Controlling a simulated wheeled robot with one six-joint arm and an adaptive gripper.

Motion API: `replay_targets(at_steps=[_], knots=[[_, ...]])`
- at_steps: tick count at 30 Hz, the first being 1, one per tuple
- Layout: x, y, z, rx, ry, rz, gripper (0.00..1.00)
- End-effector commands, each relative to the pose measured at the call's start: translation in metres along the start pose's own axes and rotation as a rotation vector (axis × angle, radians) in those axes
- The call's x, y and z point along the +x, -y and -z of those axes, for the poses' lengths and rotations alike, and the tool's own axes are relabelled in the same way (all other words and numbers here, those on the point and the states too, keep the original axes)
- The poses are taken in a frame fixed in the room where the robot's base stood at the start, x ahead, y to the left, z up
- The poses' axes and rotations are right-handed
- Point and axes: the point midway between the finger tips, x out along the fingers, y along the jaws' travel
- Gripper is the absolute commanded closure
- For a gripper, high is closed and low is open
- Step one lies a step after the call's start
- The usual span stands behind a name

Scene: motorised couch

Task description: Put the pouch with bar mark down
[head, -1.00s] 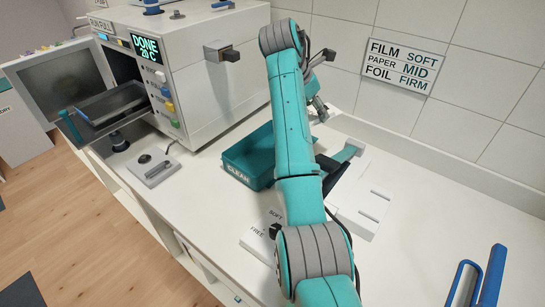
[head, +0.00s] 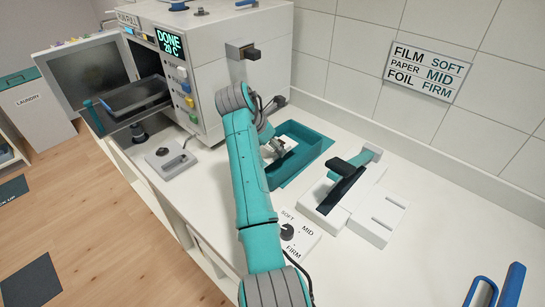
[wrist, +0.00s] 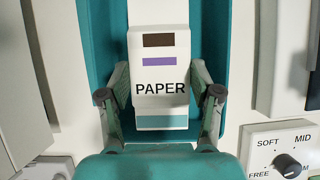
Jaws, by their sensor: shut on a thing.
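A white pouch (wrist: 160,65) marked PAPER carries a dark brown bar and a purple bar, with a teal band at its near end. My gripper (wrist: 160,95) is shut on its near part, one finger on each side. In the head view the pouch (head: 284,143) and my gripper (head: 277,147) are over the left part of the teal tray (head: 300,173). The tray's wall also shows behind the pouch in the wrist view (wrist: 205,22). My arm hides the tray's front left. I cannot tell whether the pouch touches the tray floor.
A white sealer-like device (head: 370,218) with a dark lever stands right of the tray. A SOFT/MID/FIRM dial (head: 288,232) sits in front. The white machine (head: 215,75), reading DONE 20 C, stands left with its door open. Blue handles (head: 512,288) are at lower right.

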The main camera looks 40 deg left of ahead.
Motion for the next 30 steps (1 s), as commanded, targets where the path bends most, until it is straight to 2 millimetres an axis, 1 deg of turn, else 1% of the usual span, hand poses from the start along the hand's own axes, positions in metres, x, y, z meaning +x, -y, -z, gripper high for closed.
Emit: replay_targets(at_steps=[9,12,22,23,24,25,30], knots=[[0.037,0.001,0.022,-0.001,-0.002,0.002,0.68],[0.041,0.001,0.024,0.000,-0.001,0.001,0.68],[0.043,0.001,0.025,0.000,-0.002,0.002,0.68],[0.043,0.001,0.025,0.000,-0.001,0.002,0.29],[0.043,0.001,0.025,0.000,-0.001,0.002,0.19],[0.043,0.001,0.025,0.000,-0.001,0.002,0.11],[0.043,0.001,0.025,0.000,-0.001,0.001,0.11]])
